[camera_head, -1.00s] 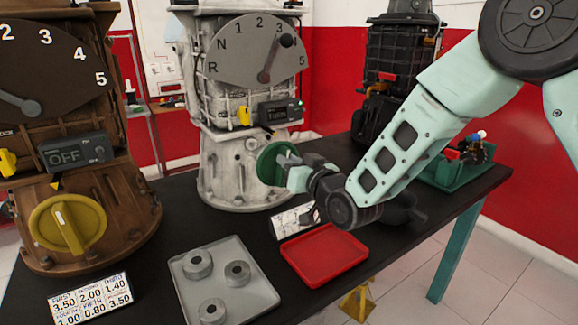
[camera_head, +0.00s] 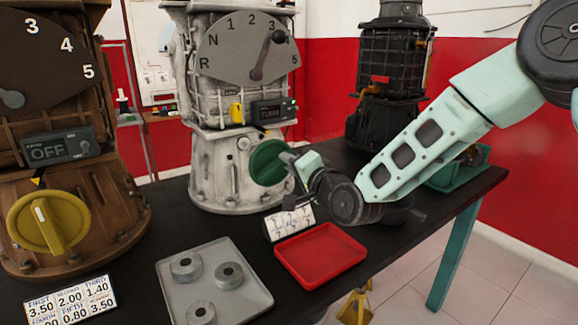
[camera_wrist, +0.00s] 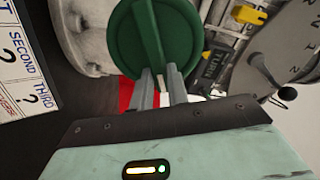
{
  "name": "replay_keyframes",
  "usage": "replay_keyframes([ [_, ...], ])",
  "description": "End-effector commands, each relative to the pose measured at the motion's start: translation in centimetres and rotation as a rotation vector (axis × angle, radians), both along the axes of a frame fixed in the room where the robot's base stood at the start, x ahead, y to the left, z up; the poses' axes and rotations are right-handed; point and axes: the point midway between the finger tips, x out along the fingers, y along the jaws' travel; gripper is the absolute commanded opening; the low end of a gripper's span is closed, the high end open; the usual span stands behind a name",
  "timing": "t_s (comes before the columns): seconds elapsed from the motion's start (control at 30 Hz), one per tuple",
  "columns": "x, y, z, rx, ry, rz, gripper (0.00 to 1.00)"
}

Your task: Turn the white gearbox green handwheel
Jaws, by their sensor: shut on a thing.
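The white gearbox (camera_head: 225,170) stands upright on the black table. Its green handwheel (camera_head: 268,163) faces right on the lower body and is partly hidden by my gripper. My gripper (camera_head: 290,165) is at the handwheel. In the wrist view the handwheel (camera_wrist: 125,40) is a green disc with a raised bar across it, and my gripper (camera_wrist: 158,78) has its two fingers on either side of the bar's end. The dial plate (camera_head: 250,45) above has a dark lever among R, N and numbers. A small dark display (camera_head: 272,110) with a yellow switch (camera_head: 236,112) sits below it.
A brown gearbox (camera_head: 85,200) with a yellow handwheel (camera_head: 48,222) stands at left. A black gearbox (camera_head: 392,85) is at the back.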

Motion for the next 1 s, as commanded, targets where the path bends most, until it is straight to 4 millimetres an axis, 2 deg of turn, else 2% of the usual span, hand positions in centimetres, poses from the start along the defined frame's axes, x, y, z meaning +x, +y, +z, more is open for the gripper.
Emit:
replay_keyframes([
  [0.5, 0.2, -0.4, -1.3, 0.381, 0.258, -0.003, 0.00],
  [1.0, 0.2, -0.3, -1.7, 0.556, 0.377, -0.003, 0.00],
])
